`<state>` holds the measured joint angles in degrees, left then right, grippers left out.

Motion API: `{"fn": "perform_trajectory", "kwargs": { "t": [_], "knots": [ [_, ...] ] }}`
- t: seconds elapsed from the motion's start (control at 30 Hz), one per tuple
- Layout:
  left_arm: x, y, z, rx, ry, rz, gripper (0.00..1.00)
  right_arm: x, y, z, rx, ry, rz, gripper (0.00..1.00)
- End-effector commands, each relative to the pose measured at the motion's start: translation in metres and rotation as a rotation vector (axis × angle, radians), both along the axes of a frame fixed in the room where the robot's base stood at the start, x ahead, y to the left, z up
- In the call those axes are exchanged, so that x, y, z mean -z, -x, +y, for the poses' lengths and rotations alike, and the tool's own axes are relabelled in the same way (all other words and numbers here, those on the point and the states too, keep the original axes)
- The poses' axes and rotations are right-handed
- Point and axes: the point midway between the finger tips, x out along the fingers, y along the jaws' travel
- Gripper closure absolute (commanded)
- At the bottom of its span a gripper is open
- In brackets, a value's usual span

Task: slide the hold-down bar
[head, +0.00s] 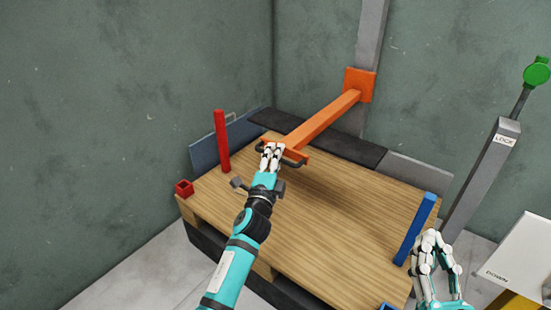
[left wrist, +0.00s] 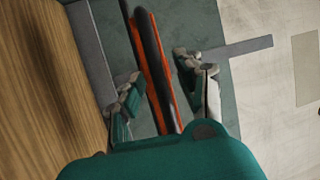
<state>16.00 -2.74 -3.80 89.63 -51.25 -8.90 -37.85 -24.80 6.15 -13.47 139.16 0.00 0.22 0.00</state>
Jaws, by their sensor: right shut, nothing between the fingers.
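The orange hold-down bar (head: 325,119) reaches forward from an orange bracket (head: 360,85) on a grey post and ends above the wooden table. A dark handle (head: 295,163) runs along its front crosspiece. My left gripper (head: 272,150) is at the left part of this handle. In the left wrist view, the dark handle (left wrist: 154,70) and the orange edge behind it pass between the fingers of my left gripper (left wrist: 160,75). The fingers stand apart, with gaps beside the handle. My right gripper (head: 437,240) is shut and empty, near the table's right edge.
A red post (head: 222,140) and a small red block (head: 184,188) are at the table's left. A blue post (head: 415,230) stands at its right. A grey lever column (head: 485,175) marked LOCK and a white panel (head: 520,250) marked DOWN lie further right. The table middle (head: 320,220) is clear.

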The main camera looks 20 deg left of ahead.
Motion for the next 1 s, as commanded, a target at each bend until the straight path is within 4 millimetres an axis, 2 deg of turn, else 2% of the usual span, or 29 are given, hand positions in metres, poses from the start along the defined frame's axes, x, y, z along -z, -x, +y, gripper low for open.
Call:
{"fn": "perform_trajectory", "kwargs": {
  "t": [0.2,0.5,1.0],
  "knots": [
    [-0.0003,-0.0005,0.0000,0.000,0.000,0.000,0.64,-0.0007,0.0002,0.0000,0.000,-0.001,-0.003,1.00],
    [-0.0001,-0.0002,0.0000,0.000,-0.001,0.000,1.00,-0.0006,0.0001,0.0001,0.000,-0.001,-0.003,1.00],
    [-0.0005,-0.0001,-0.0001,0.000,0.001,0.000,1.00,-0.0007,-0.0002,0.0002,0.000,0.000,0.000,1.00]
  ]
}}
